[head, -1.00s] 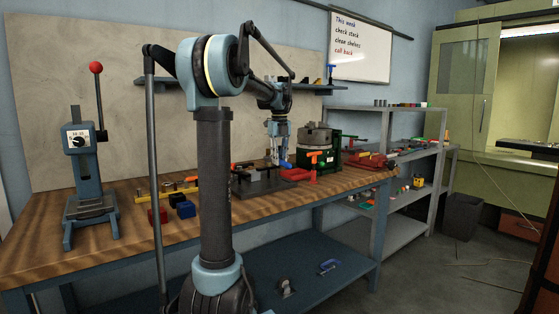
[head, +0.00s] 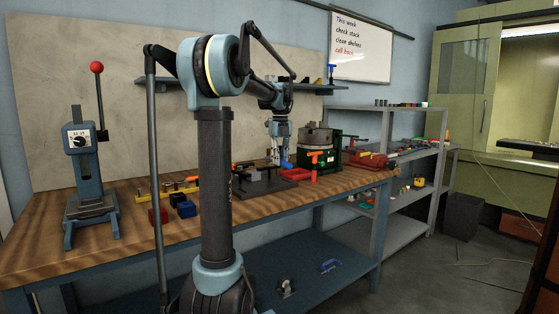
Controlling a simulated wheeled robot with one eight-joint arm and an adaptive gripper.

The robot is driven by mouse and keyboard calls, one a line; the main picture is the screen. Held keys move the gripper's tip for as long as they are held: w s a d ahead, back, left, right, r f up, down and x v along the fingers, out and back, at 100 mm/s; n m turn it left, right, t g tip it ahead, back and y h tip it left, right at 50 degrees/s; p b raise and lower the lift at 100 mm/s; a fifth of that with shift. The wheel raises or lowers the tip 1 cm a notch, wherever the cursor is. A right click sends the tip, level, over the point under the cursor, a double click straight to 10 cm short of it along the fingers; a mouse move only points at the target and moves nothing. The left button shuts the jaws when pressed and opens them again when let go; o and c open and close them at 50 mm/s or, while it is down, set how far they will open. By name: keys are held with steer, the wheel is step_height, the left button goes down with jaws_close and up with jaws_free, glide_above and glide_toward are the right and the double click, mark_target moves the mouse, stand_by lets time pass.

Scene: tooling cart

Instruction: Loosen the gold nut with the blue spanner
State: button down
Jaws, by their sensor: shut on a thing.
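My gripper (head: 278,156) hangs over the bench, just above the dark fixture plate, with its fingers pointing down. A blue piece (head: 287,166), which looks like the blue spanner, shows at the fingertips, and the gripper is shut on it. Most of the spanner is hidden by the fingers or too small to make out. The dark fixture plate (head: 285,186) carries grey blocks to the left of the gripper. The gold nut cannot be made out at this size, nor whether the spanner touches it.
A green machine (head: 318,163) with an orange handle stands close right of the gripper. A red vice (head: 367,160) is farther right. Red and blue blocks (head: 183,207), a yellow rail (head: 168,189) and a lever press (head: 86,175) stand to the left. Bare wooden bench (head: 40,260) lies at the front left.

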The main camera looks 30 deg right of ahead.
steer(key=shift+f, duration=1.4)
stand_by(1.0)
stand_by(0.8)
steer(key=shift+w+d+n, duration=0.1)
steer(key=shift+d+n, duration=1.75)
steer(key=shift+n, duration=0.05)
steer(key=shift+r, duration=0.1)
steer(key=shift+r, duration=0.1)
steer(key=shift+r, duration=2.3)
steer(key=shift+a, duration=0.15)
steer(key=shift+a+f+m, duration=0.75)
steer(key=shift+f+m, duration=0.05)
steer(key=shift+m, duration=0.1)
